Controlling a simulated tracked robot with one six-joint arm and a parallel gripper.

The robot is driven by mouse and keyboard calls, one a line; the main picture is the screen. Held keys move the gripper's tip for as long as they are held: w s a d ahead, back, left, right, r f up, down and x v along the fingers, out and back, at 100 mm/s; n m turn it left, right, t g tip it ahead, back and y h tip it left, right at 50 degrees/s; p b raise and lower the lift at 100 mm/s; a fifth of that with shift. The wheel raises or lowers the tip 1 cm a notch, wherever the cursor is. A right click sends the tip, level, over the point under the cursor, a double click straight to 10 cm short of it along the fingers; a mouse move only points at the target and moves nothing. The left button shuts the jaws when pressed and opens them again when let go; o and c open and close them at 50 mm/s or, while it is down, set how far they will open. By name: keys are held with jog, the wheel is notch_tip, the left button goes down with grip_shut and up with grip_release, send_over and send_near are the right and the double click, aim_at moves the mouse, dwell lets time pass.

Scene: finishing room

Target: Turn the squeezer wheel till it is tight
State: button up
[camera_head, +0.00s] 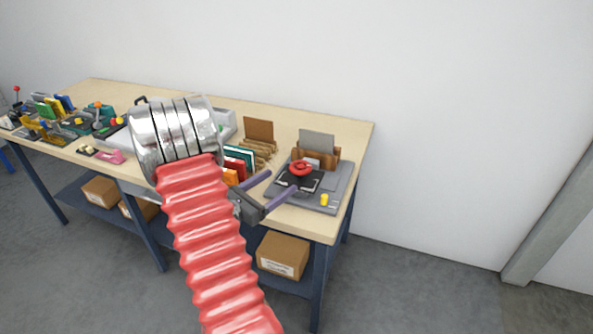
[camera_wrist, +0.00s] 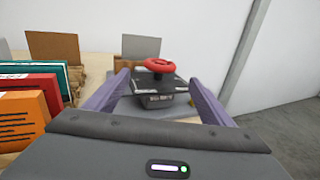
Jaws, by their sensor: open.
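The squeezer wheel is a red ring (camera_head: 301,168) on top of a black plate (camera_head: 304,183) at the right end of the workbench. In the wrist view the red wheel (camera_wrist: 159,65) stands above the dark plate (camera_wrist: 152,83), straight ahead of my gripper. My gripper (camera_head: 282,184) is open, its two purple fingers spread apart with nothing between them that I can see touching. In the wrist view the fingers of my gripper (camera_wrist: 155,92) point toward the squeezer from either side of it. The wheel lies beyond and above the fingertips in that view.
The squeezer stands on a grey base board (camera_head: 335,193) with a yellow knob (camera_head: 324,200). Behind it is a grey panel in a wooden holder (camera_head: 329,156). Coloured books (camera_wrist: 30,105) stand close on the left. The white wall is behind; the right side is free.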

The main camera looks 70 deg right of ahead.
aim_at(292, 172)
jog(key=x, duration=0.9)
jog(key=shift+s+d+r, duration=0.1)
jog(key=shift+d, duration=0.05)
jog(key=c, duration=1)
